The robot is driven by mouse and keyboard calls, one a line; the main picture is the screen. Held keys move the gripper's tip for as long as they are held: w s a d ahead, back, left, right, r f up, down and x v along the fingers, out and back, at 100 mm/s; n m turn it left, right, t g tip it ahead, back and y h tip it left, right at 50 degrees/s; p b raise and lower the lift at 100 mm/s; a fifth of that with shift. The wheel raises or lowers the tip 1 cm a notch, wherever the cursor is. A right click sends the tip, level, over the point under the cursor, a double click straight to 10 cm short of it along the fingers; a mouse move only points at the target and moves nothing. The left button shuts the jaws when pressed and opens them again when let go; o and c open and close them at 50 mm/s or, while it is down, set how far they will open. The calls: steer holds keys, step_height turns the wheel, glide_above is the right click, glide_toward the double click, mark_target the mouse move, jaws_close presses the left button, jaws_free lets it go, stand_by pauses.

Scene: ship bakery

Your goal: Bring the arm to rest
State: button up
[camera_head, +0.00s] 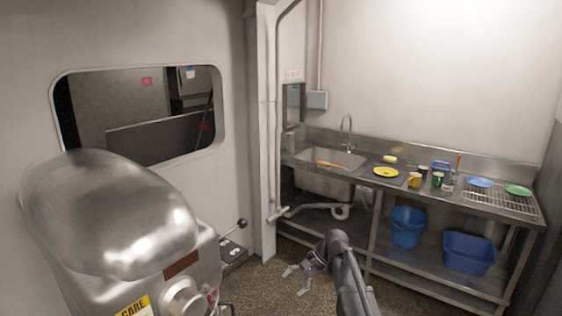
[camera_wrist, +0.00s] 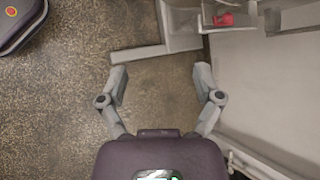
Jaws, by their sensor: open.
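My gripper (camera_head: 297,281) shows low in the middle of the head view, at the end of my dark arm, over the speckled floor. In the wrist view my gripper (camera_wrist: 162,84) has its two fingers spread wide apart. Nothing is between them but floor. It is open and empty, apart from the sink counter and from the mixer.
A large metal mixer (camera_head: 110,215) stands close at the left. A steel sink counter (camera_head: 450,205) runs along the right wall with dishes on it. Blue tubs (camera_head: 468,252) sit on its lower shelf. A red object (camera_wrist: 226,20) shows at the top of the wrist view.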

steer(key=s+d+f+n+t+h, duration=0.1)
steer(key=s+d+f+n+h, duration=0.1)
steer(key=s+d, duration=0.4)
steer(key=s+d+f+n+t+h, duration=0.1)
steer(key=s+d+f+n+h, duration=0.2)
steer(key=s+d+h, duration=0.3)
steer(key=s+d+n, duration=0.1)
steer(key=s, duration=0.3)
steer(key=shift+s+f+n+h, duration=0.2)
steer(key=shift+s+n+h, duration=0.15)
steer(key=shift+n+h, duration=0.05)
steer(key=c, duration=0.4)
steer(key=shift+d, duration=0.1)
